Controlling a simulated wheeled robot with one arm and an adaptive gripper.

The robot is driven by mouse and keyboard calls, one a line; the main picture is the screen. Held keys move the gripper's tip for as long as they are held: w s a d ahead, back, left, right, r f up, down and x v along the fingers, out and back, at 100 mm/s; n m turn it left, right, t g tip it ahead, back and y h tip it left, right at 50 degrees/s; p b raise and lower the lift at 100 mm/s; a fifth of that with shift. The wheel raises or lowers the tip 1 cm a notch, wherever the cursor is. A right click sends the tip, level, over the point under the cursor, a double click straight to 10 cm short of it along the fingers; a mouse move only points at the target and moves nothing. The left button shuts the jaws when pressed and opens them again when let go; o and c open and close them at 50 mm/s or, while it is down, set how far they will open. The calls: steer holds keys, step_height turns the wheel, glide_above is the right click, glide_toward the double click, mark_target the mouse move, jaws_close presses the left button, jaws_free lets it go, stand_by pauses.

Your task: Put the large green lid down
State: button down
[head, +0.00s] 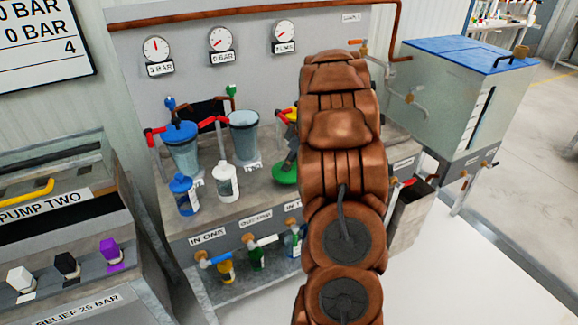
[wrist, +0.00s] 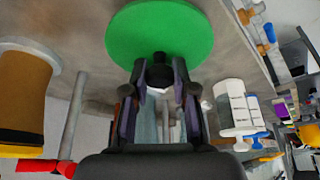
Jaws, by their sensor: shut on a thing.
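The large green lid (head: 285,174) is a round disc with a black knob. In the head view it is low over the bench top, partly hidden by my arm; I cannot tell whether it touches the bench. In the wrist view the lid (wrist: 160,32) fills the top middle, against the grey bench surface. My gripper (wrist: 160,78) is shut on the lid's black knob. In the head view the gripper (head: 288,153) is small and mostly hidden behind my copper-coloured arm.
A blue-lidded pot (head: 180,148) and an uncovered pot (head: 243,136) stand left of the lid. A blue bottle (head: 185,195) and a white bottle (head: 226,181) stand at the bench front. A glass tank (head: 440,100) is at right. My arm hides the bench's right part.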

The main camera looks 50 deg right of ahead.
steer(key=shift+f, duration=1.1)
steer(key=shift+f, duration=0.15)
steer(key=c, duration=0.9)
jaws_free()
steer(key=shift+r, duration=0.2)
